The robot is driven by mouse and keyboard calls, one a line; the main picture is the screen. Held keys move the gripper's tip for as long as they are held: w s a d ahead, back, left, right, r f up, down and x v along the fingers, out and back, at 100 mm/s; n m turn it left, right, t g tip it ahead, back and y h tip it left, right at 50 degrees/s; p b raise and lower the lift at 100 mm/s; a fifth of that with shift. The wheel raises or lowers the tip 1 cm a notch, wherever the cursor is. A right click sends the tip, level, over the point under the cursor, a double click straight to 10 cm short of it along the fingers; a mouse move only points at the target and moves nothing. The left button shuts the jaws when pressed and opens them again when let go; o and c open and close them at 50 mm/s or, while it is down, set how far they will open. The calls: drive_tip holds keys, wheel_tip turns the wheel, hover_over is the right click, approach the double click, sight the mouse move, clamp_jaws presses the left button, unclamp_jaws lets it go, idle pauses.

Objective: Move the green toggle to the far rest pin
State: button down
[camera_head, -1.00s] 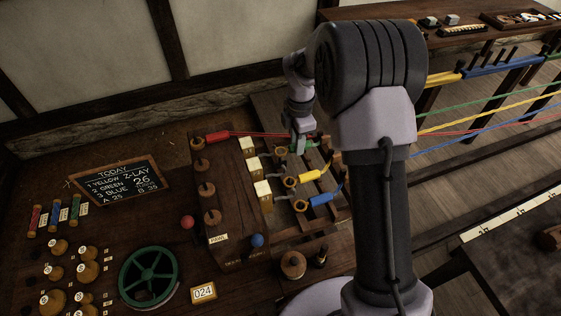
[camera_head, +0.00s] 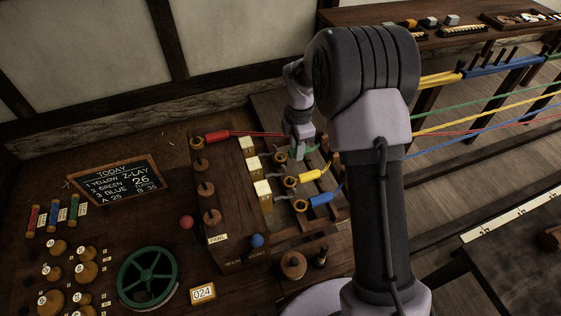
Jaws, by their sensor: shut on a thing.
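My gripper (camera_head: 297,154) points down over the slatted frame at the back of the bench. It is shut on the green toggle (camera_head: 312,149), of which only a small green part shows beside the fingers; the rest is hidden. A red toggle (camera_head: 217,136) lies at the farthest wooden pin (camera_head: 197,143) of a row on the dark board, left of my gripper. Other pins in that row, such as the second (camera_head: 201,165) and the third (camera_head: 206,189), show no toggle.
White blocks (camera_head: 254,164) stand between the pins and my gripper. The yellow toggle (camera_head: 311,176) and blue toggle (camera_head: 320,199) lie nearer, beside brass rings (camera_head: 292,181). A red ball (camera_head: 186,222), blue ball (camera_head: 257,240) and green wheel (camera_head: 148,277) are nearer left.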

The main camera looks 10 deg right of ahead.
drive_tip(key=shift+f, duration=0.45)
drive_tip(key=shift+f, duration=0.1)
drive_tip(key=c, duration=1.1)
unclamp_jaws()
drive_tip(key=shift+c, duration=0.2)
wheel_tip(320, 180, up, 8)
drive_tip(key=p, duration=0.7)
